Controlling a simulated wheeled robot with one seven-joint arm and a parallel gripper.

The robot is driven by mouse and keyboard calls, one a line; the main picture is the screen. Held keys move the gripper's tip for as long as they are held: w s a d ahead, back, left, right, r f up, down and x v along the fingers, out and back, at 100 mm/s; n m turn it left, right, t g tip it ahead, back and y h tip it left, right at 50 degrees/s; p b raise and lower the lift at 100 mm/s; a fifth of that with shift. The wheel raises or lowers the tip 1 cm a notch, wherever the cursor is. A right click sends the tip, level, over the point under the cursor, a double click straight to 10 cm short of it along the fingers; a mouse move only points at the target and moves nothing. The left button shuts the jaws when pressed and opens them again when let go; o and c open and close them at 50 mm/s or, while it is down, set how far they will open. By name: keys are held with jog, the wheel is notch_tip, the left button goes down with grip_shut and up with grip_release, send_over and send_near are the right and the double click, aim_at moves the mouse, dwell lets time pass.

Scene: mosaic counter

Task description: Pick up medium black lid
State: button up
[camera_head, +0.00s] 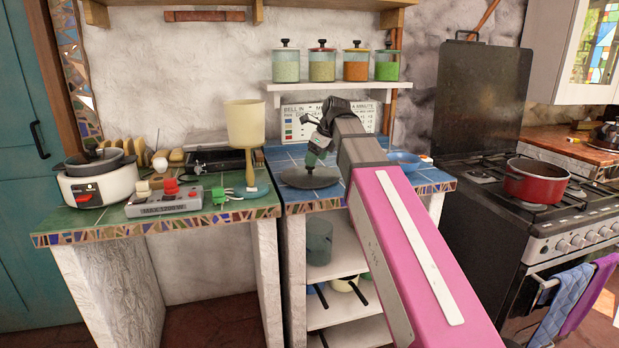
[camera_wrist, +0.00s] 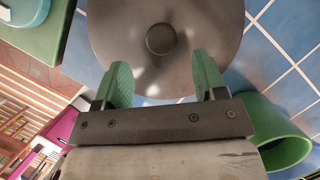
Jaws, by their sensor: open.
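The lid (camera_head: 297,181) is a wide, dark grey disc lying flat on the blue-tiled counter. In the wrist view its broad face (camera_wrist: 110,30) and round dark knob (camera_wrist: 160,39) show, with the knob near the top middle. My gripper (camera_head: 311,159) is above the lid in the head view and partly covers it. In the wrist view my gripper (camera_wrist: 163,78) has its two green fingers spread wide, with nothing between them but the lid's surface behind. The knob lies a little beyond the fingertips, roughly centred between them.
A cream goblet-like vessel (camera_head: 245,125) stands left of the lid. A blue bowl (camera_head: 404,158) sits to the right, behind my arm. A green curved object (camera_wrist: 280,135) is beside my gripper. Jars (camera_head: 321,66) stand on the shelf above; a red pot (camera_head: 535,182) is on the stove.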

jog(key=x, duration=0.5)
jog(key=shift+w+a+r, duration=0.25)
jog(key=shift+w, duration=0.1)
jog(key=c, duration=1.1)
jog(key=shift+r, duration=0.2)
notch_tip(320, 180, up, 8)
jog(key=shift+r, duration=0.85)
